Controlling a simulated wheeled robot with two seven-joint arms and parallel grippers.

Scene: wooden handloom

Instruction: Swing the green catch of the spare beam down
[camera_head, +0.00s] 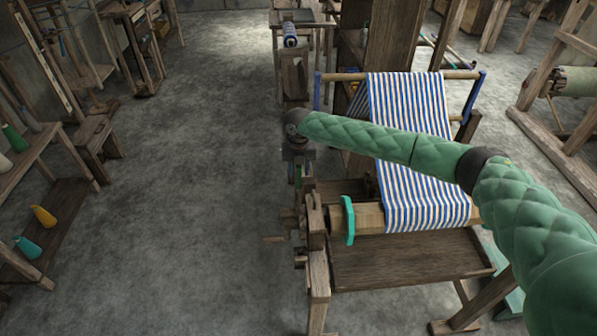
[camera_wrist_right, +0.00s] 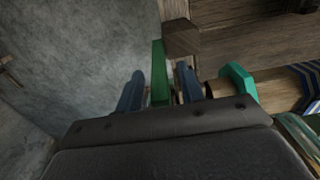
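A green upright bar (camera_wrist_right: 159,60), apparently the catch, stands in the right wrist view beside the loom's wooden frame. In the head view a bit of green (camera_head: 298,174) shows below my right wrist. My right gripper (camera_wrist_right: 160,72) has its two blue fingers on either side of the bar, with a gap visible on both sides, so it looks open around it. The bar's lower part is hidden by the gripper body. A separate teal piece (camera_head: 348,220) sits on the end of the wooden beam (camera_head: 370,217); it also shows in the wrist view (camera_wrist_right: 238,82). My left gripper is out of view.
Blue-and-white striped cloth (camera_head: 425,190) runs over the loom behind my right arm. The floor left of the loom is clear. Shelves with coloured cones (camera_head: 44,215) stand far left.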

